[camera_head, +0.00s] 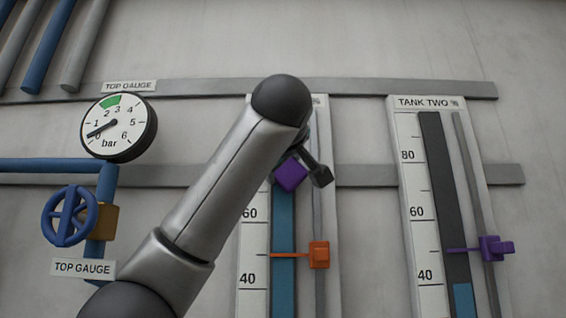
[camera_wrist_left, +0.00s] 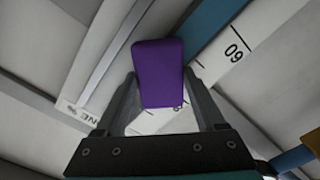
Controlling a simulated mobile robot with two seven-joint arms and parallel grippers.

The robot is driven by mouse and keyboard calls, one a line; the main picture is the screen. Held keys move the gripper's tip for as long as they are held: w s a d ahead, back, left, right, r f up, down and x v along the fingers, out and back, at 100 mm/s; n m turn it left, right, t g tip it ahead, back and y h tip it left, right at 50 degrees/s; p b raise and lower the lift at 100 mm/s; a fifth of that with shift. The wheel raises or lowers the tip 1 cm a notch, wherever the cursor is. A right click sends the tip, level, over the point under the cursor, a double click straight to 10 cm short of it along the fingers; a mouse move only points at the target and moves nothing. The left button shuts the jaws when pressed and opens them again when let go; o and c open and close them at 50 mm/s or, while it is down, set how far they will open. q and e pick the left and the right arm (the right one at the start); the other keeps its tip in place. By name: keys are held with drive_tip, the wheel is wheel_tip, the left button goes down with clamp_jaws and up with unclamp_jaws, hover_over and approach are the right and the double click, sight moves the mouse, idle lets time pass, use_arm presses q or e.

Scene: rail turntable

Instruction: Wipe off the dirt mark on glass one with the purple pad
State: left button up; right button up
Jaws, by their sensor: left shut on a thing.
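The purple pad (camera_head: 291,174) is between the fingers of my left gripper (camera_head: 306,172), up by the tall gauge glass one (camera_head: 284,222). Glass one has blue fill, and its upper part is hidden behind my arm. In the left wrist view the pad (camera_wrist_left: 158,65) is gripped between the two fingers of my left gripper (camera_wrist_left: 160,90), in front of the gauge. I cannot tell whether the pad touches the glass. I see no dirt mark; it may be hidden behind the pad or my arm. My right gripper is not in view.
An orange pointer clamp (camera_head: 318,255) sits on glass one's rail below the pad. To the right stands the tank two gauge (camera_head: 430,150) with a purple clamp (camera_head: 493,248). A bar dial (camera_head: 117,127) and blue valve wheel (camera_head: 70,216) are at the left.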

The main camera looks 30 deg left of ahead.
use_arm(q)
drive_tip(key=shift+w+a, duration=0.1)
wheel_tip(320, 180, up, 10)
hover_over(283, 184)
drive_tip(key=shift+s+f, duration=0.2)
drive_tip(key=shift+s, duration=0.1)
idle(1.0)
drive_tip(key=shift+f+b, duration=5.75)
drive_tip(key=shift+f, duration=0.75)
wheel_tip(283, 184, up, 13)
drive_tip(key=p, duration=1.2)
